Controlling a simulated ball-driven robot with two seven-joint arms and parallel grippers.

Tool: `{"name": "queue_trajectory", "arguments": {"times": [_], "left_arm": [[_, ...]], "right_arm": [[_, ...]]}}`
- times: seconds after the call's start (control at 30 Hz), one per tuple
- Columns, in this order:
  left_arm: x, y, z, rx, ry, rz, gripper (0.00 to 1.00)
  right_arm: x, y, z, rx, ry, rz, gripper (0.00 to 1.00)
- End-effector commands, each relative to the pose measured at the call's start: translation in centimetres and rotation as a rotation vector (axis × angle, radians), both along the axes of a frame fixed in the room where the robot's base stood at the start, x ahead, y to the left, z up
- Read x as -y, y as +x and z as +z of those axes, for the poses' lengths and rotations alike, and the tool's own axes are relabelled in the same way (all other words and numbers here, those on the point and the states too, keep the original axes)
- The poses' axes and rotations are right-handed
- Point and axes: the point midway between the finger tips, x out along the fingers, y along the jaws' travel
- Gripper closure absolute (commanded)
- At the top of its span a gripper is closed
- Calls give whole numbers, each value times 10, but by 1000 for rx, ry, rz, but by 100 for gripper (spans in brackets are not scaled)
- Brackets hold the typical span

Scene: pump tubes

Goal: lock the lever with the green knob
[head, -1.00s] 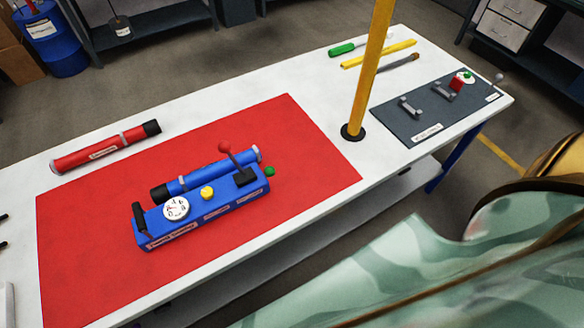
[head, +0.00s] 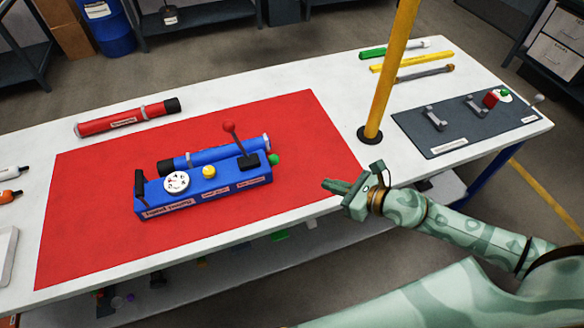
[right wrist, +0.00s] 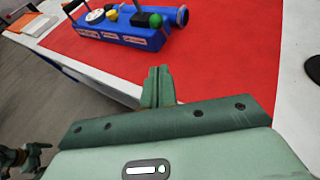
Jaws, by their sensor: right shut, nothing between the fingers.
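A blue pump tester (head: 205,193) lies on the red mat (head: 100,240). Its lever with the red knob (head: 229,127) stands up from a black mount near the right end. The green knob (head: 274,160) sticks out at that end; it also shows in the right wrist view (right wrist: 156,20). My right gripper (head: 326,184) is shut and empty, right of the tester and apart from the green knob, near the mat's front right edge. In the right wrist view its closed fingers (right wrist: 158,75) point towards the tester. A dark green hand, apparently my left gripper (right wrist: 18,158), shows small at the lower left.
A blue tube (head: 215,153) lies along the tester's back. A red tube (head: 125,118) lies behind the mat. A yellow post (head: 388,75) rises right of the mat. A dark panel (head: 460,135) is at the table's right end. The mat between gripper and tester is clear.

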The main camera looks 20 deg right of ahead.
Motion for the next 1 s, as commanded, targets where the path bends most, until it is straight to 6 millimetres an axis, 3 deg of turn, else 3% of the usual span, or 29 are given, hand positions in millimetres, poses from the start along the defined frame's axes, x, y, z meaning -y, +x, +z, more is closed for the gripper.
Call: {"name": "queue_trajectory", "arguments": {"times": [0.47, 0.9, 1.0], "left_arm": [[0, -1, 1, -1, 0, 1, 0], [0, -4, -10, -7, 0, 1, 0], [0, -3, -4, -4, 0, 1, 0]], "right_arm": [[-7, 10, -4, 2, 0, -1, 100], [-56, 78, -38, 2, 1, 0, 100], [-65, 91, -31, 3, 1, -1, 100]]}}
